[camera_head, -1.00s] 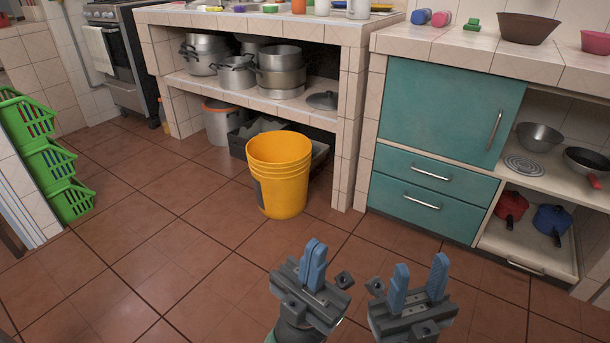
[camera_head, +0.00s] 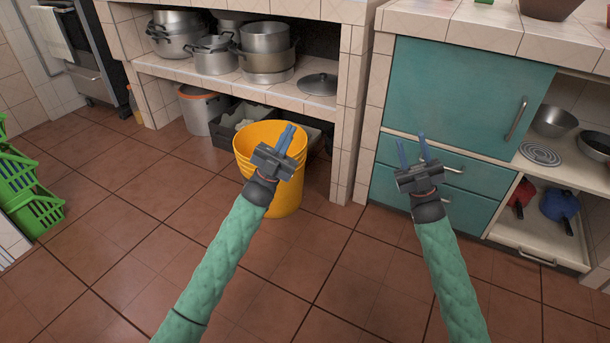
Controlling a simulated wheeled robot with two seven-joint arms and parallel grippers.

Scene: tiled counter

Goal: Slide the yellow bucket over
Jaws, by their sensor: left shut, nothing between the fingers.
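The yellow bucket (camera_head: 287,198) stands upright on the tiled floor in front of the tiled counter's lower opening. My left gripper (camera_head: 289,134) is shut and empty, and in the picture it overlaps the bucket's mouth and front. I cannot tell whether it touches the bucket. The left hand and forearm hide part of the bucket's left front side. My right gripper (camera_head: 412,148) is open and empty, to the right of the bucket, in front of the teal drawers (camera_head: 462,203).
Behind the bucket are a dark crate (camera_head: 226,135) and a grey bin with an orange rim (camera_head: 200,112). A tiled counter leg (camera_head: 343,150) stands close to the bucket's right. Green baskets (camera_head: 38,212) are at the far left. The floor (camera_head: 130,190) left of the bucket is clear.

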